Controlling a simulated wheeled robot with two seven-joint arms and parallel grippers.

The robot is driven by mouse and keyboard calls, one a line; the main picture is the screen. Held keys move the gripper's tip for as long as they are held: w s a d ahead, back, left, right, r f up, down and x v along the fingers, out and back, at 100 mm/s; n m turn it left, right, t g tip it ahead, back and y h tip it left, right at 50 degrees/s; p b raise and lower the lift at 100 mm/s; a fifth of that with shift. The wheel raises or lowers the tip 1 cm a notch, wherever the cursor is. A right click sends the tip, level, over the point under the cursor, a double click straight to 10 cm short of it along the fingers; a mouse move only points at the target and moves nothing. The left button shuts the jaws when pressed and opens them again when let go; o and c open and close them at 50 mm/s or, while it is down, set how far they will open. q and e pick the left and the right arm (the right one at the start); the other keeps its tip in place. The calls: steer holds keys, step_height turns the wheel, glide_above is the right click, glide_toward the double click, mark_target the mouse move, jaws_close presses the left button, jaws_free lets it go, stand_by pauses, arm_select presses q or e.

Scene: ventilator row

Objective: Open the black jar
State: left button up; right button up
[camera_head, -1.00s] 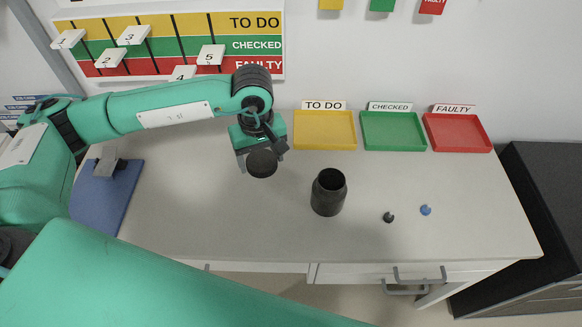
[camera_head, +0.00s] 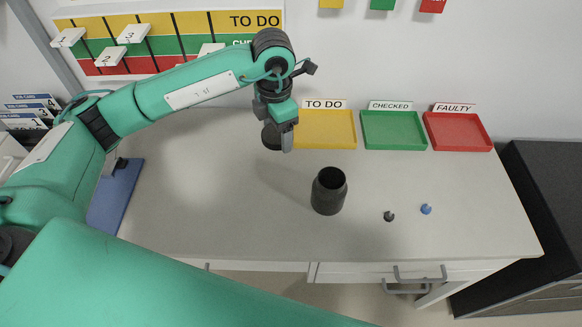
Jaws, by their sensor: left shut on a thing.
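The black jar (camera_head: 328,192) stands upright on the white table, with its mouth open and a dark inside. My left gripper (camera_head: 280,136) is behind and left of the jar, by the yellow tray. It is shut on the round black lid (camera_head: 270,137), which is apart from the jar and partly hidden behind the gripper. I cannot tell whether the lid touches the table. My right gripper is not in view.
Yellow (camera_head: 326,130), green (camera_head: 393,130) and red (camera_head: 457,131) trays line the back. A small black knob (camera_head: 389,216) and a blue knob (camera_head: 426,209) lie right of the jar. A blue mat (camera_head: 117,196) lies at left. The front left table is clear.

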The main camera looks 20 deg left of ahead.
arm_select(q)
steer(key=n, duration=0.3)
steer(key=w+r+n, duration=0.1)
steer(key=n, duration=0.1)
steer(key=shift+w+d, duration=0.1)
steer(key=shift+d, duration=0.2)
steer(key=n, duration=0.2)
steer(key=w+r+n, duration=0.1)
steer(key=n, duration=0.3)
steer(key=shift+w+d+r+n, duration=0.15)
steer(key=shift+d+n, duration=0.15)
steer(key=n, duration=0.3)
steer(key=r+n, duration=0.1)
steer(key=shift+w+d+n, duration=0.2)
steer(key=shift+w+n, duration=0.2)
steer(key=n, duration=0.5)
steer(key=p, duration=0.2)
glide_above(291, 168)
steer(key=shift+n, duration=0.3)
step_height(291, 168, down, 16)
steer(key=shift+r, duration=0.2)
step_height(291, 168, down, 3)
steer(key=shift+f, duration=0.4)
steer(key=o, duration=0.8)
steer(key=shift+o, duration=1.4)
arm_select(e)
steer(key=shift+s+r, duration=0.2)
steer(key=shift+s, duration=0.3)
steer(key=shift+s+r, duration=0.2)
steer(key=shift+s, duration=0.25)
